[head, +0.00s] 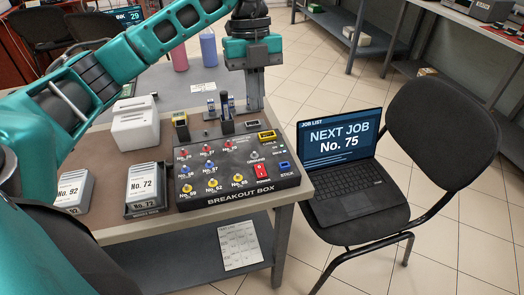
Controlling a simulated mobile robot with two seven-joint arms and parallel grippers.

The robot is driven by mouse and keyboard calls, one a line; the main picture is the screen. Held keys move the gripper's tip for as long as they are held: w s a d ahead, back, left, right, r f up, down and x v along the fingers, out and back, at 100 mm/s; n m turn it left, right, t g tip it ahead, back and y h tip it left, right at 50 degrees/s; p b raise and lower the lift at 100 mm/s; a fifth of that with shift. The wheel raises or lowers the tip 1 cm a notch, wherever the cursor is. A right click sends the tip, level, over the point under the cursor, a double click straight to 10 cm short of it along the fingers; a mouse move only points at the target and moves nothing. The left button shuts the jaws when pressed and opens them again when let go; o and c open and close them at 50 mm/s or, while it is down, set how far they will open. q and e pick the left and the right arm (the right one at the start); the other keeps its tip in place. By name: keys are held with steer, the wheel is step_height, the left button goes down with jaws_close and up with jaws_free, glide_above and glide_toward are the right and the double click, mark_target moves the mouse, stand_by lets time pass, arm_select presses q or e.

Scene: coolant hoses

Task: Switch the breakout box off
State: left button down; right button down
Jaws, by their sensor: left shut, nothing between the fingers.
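The black breakout box (213,198) sits at the right end of the table, its lettered front edge towards me. A red rocker switch (262,171), apparently marked POWER, is at the right of its top face; its position is too small to read. Numbered sockets with red, blue and yellow tops fill the left of the panel. My left gripper (255,108) points down behind the box's back edge, fingers shut and empty, apart from the switch. My right gripper is not in view.
Units marked No. 72 (143,185) and No. 92 (73,190) and a white unit (136,125) stand left of the box. Small connectors stand behind it. A chair (440,135) with a laptop (340,150) reading "NEXT JOB No. 75" is at right.

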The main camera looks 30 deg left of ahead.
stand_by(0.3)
arm_select(q)
steer(key=b, duration=0.1)
glide_above(260, 168)
steer(key=f, duration=1.2)
steer(key=shift+w+a+f, duration=0.1)
steer(key=shift+w+a, duration=0.15)
steer(key=shift+w+a+f, duration=0.1)
steer(key=shift+f, duration=0.6)
